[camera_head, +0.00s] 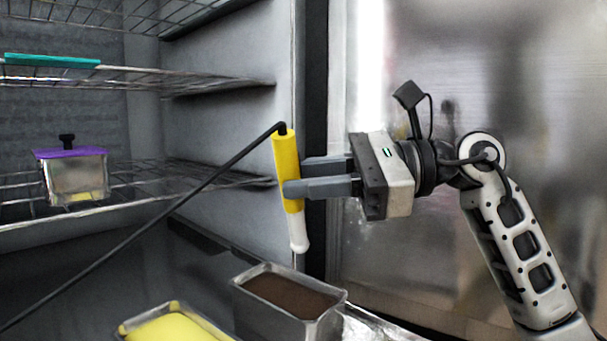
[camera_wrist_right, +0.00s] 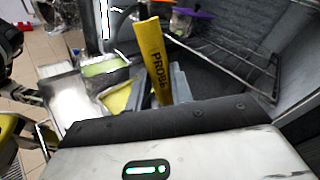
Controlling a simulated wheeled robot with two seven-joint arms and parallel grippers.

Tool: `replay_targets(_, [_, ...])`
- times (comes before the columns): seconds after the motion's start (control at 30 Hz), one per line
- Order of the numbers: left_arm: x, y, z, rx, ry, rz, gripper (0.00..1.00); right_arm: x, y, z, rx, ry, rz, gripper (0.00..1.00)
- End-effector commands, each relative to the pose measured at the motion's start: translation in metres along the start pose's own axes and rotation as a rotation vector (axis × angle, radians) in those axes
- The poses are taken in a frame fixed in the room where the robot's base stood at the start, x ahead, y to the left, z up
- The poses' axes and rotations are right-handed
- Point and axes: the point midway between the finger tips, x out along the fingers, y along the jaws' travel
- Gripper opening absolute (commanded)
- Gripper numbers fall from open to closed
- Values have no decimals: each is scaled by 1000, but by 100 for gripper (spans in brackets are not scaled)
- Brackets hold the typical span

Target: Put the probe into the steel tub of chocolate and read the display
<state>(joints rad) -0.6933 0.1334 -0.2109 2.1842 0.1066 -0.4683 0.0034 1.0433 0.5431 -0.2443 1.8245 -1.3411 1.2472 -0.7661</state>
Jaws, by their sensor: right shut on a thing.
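In the right wrist view the handle (camera_wrist_right: 155,62) shows the word PROBE. The steel tub of chocolate (camera_head: 318,328), with a brown surface, stands just below the probe. I see no readable display. My left gripper is not visible.
A tub with yellow contents (camera_head: 124,329) stands left of the chocolate tub. Wire shelves (camera_head: 150,195) fill the cabinet at left; one holds a clear box with a purple lid (camera_head: 70,153). A steel panel (camera_head: 520,130) is behind my right arm.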

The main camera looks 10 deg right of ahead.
Motion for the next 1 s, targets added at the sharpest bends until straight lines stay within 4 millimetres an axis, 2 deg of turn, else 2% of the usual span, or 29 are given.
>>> replay_targets(0.2, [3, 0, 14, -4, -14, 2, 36, 2, 6, -13, 0, 1, 0, 0])
replay_targets(0.57, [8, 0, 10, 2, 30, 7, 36, 4, 18, -37, 0, 1, 1, 0])
replay_targets(1.0, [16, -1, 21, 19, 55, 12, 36, 8, 32, -68, -1, 3, 0, 0])
